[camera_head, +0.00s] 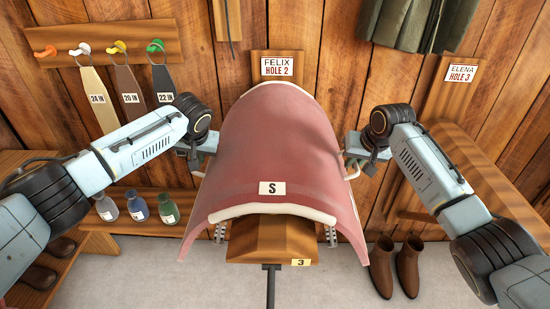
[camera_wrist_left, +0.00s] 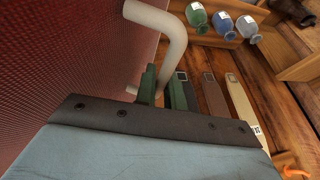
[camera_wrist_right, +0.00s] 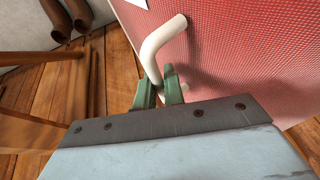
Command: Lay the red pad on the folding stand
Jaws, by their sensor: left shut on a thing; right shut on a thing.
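The red pad (camera_head: 268,135) is arched over the wooden folding stand (camera_head: 270,240), with its pale front rim above the stand's front end. A white S label faces me. Whether the pad's underside touches the stand is hidden. My left gripper (camera_head: 204,147) is shut on the pad's left white handle, clear in the left wrist view (camera_wrist_left: 160,35). My right gripper (camera_head: 350,155) is shut on the pad's right white handle, which the right wrist view shows (camera_wrist_right: 158,48). The stand carries a 3 tag (camera_head: 301,262) and a dark post below it.
A FELIX HOLE 2 sign (camera_head: 278,67) is on the wall behind. Tagged straps (camera_head: 98,98) hang at the left, above several bottles (camera_head: 138,207) on a shelf. Brown boots (camera_head: 407,267) stand on the floor at the right. An ELENA HOLE 3 sign (camera_head: 462,73) is far right.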

